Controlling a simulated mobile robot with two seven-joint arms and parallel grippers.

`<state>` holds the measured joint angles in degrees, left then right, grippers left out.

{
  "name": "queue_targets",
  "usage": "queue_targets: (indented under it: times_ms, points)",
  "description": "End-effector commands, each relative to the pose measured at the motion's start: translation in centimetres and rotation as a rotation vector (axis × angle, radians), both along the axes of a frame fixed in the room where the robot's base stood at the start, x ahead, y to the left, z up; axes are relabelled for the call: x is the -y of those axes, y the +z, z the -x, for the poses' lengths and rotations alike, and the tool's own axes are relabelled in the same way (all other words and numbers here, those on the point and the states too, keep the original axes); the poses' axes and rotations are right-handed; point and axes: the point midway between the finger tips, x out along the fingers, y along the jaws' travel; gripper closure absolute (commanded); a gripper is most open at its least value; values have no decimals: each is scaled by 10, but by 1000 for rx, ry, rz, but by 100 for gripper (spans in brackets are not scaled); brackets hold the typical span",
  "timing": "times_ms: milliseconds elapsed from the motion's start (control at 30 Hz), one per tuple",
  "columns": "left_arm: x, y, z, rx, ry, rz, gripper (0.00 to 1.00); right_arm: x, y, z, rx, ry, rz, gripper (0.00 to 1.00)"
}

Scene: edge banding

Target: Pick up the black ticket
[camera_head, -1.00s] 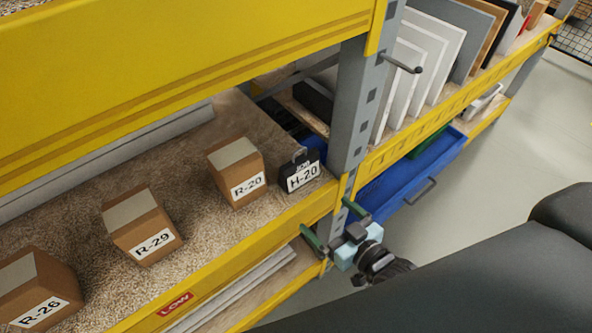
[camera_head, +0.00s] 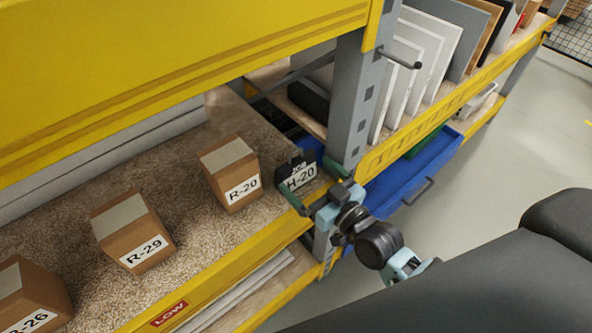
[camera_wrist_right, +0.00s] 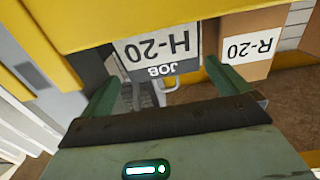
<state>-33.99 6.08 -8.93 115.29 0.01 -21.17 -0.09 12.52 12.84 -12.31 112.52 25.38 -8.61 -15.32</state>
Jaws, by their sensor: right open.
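The black ticket (camera_head: 297,174), with a white H-20 label and a small handle on top, stands on the shelf beside the grey post. In the right wrist view the ticket (camera_wrist_right: 158,52) appears upside down, between and beyond the fingertips. My right gripper (camera_head: 319,187) is open, its green fingers at the front of the ticket on either side of it. In the right wrist view the gripper (camera_wrist_right: 160,85) is empty; I cannot tell whether a finger touches the ticket. My left gripper is not in view.
The box R-20 (camera_head: 231,172) stands close left of the ticket, with box R-29 (camera_head: 132,229) and box R-26 (camera_head: 32,297) farther left. The grey post (camera_head: 354,105) is close on the right. A yellow beam (camera_head: 230,273) edges the shelf; another yellow panel (camera_head: 180,65) hangs above.

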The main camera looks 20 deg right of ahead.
Motion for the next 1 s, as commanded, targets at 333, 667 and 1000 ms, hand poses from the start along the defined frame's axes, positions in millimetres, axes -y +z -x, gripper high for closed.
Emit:
queue_targets:
  times_ms: [333,667,1000]
  points:
    - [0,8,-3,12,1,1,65,-16,11,-40,2,-1,-2,0]
    - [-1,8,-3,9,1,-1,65,-19,9,-47,0,0,0,0]
    - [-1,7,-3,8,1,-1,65,-19,10,-47,0,0,0,31]
